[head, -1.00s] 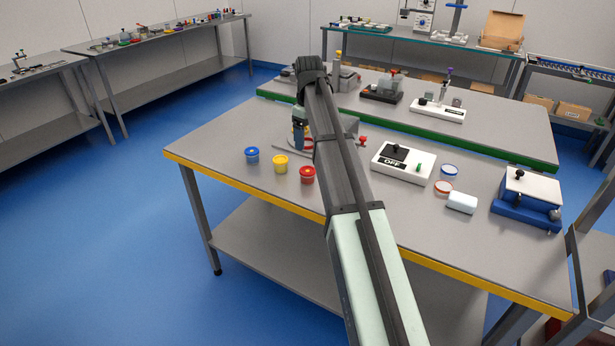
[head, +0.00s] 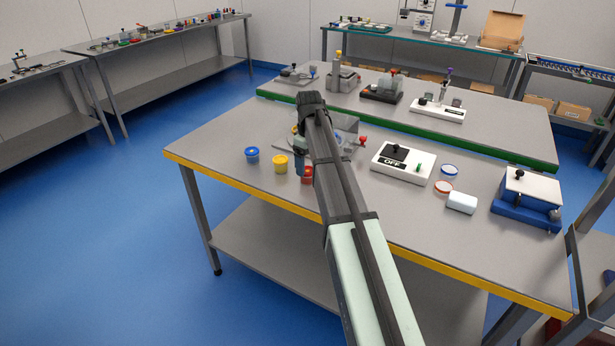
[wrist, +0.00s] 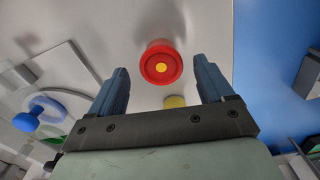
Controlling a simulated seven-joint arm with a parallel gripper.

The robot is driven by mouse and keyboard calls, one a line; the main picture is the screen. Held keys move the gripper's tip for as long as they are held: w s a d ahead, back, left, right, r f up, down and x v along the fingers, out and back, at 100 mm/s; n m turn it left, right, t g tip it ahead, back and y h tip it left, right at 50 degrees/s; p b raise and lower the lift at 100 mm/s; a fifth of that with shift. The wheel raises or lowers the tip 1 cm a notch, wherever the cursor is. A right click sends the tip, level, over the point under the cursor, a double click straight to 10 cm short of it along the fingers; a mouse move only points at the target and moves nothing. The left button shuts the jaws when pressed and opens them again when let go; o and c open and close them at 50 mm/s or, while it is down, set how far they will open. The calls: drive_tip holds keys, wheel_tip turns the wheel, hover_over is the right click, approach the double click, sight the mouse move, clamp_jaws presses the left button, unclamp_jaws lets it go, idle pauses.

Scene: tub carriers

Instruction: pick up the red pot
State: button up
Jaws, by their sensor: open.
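The red pot (head: 307,175) stands on the table with the yellow front edge, at the right end of a short row of pots. My arm partly covers it in the head view. In the wrist view the red pot (wrist: 161,64) shows its round lid with a yellow dot, centred ahead of my gripper. My gripper (wrist: 160,82) is open and empty, with one blue-grey finger on each side of the pot's line. In the head view my gripper (head: 301,160) is mostly hidden behind my arm, just above the pot.
A yellow pot (head: 281,164) and a blue pot (head: 252,155) stand left of the red one. The yellow pot (wrist: 175,102) also shows between the fingers in the wrist view. A white switch box (head: 403,162) and a blue-based device (head: 527,199) stand to the right.

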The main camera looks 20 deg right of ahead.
sight(308, 170)
drive_tip(key=shift+a+f, duration=0.1)
drive_tip(key=shift+f, duration=1.85)
drive_tip(key=shift+c, duration=0.3)
drive_tip(key=c, duration=0.9)
